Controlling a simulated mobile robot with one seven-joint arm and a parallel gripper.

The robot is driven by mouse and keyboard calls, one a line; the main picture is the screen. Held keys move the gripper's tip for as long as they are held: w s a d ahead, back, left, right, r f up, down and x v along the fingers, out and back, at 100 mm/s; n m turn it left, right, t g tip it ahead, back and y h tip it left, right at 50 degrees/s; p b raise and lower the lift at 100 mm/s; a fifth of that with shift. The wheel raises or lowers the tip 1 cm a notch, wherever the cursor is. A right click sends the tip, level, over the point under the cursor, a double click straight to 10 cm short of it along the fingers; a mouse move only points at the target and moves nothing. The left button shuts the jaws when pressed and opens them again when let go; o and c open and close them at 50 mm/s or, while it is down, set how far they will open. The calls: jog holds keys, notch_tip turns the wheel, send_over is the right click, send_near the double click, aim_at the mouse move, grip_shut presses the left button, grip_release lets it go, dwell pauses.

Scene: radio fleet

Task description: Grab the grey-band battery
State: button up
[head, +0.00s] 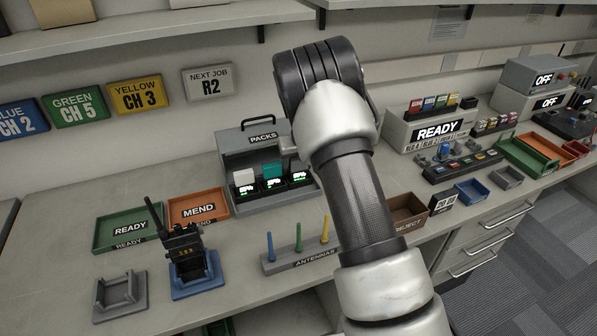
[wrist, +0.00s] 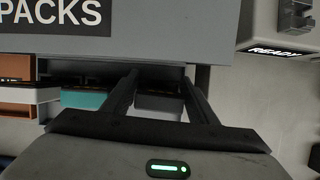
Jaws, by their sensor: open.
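The PACKS charger (head: 229,160) stands on the bench with a white pack (head: 244,177) and a teal pack (head: 272,170) in its left and middle bays. The wrist view also shows the white pack (wrist: 30,96) and the teal pack (wrist: 82,99). A grey-topped pack (wrist: 157,104), which looks like the grey-band battery, is in the right bay. My gripper (wrist: 160,82) is open, with one finger on each side of this grey pack. I cannot tell whether they touch it. In the head view my arm hides most of the gripper and this pack.
Lit displays line the charger's front. The green READY tray (head: 128,232), orange MEND tray (head: 198,207), a radio in a blue stand (head: 195,283) and the antenna rack (head: 297,256) are nearby. The READY unit (head: 420,130) stands to the right.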

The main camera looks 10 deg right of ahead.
jog(key=c, duration=0.9)
jog(key=shift+r, duration=0.15)
